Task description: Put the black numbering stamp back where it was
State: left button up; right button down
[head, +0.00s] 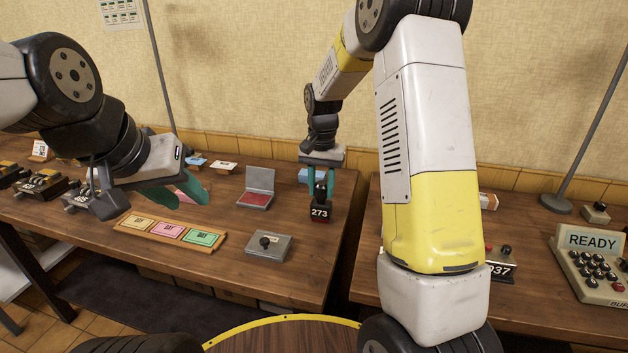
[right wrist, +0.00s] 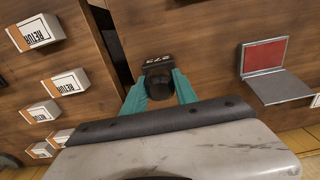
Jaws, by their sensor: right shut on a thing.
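The black numbering stamp (head: 320,213), showing a white "273" plate, is upright near the right end of the left table. My right gripper (head: 321,186) is shut on its upper part from above. In the right wrist view the stamp (right wrist: 157,76) sits between the teal fingers, close to the gap between the tables. I cannot tell whether its base touches the wood. My left gripper (head: 180,198) is open and empty, above the left table behind the coloured cards.
A tray of coloured cards (head: 170,233) lies further left. Several white-and-orange boxes (right wrist: 67,83) stand across the gap on the right table, beside a keypad (head: 595,260).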

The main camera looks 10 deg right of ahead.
jog(key=shift+f, duration=0.15)
jog(key=c, duration=1)
grip_release()
jog(key=shift+o, duration=0.2)
notch_tip(320, 180, up, 12)
jog(key=s+d+r+n+t+y, duration=0.25)
jog(key=s+r, duration=0.55)
jog(key=s, duration=0.5)
jog(key=s+f+n+t, duration=0.1)
jog(key=s+n+t, duration=0.1)
jog(key=s, duration=1.1)
jog(key=shift+f+n+t, duration=0.35)
jog(key=shift+f+t, duration=0.05)
jog(key=shift+t, duration=0.45)
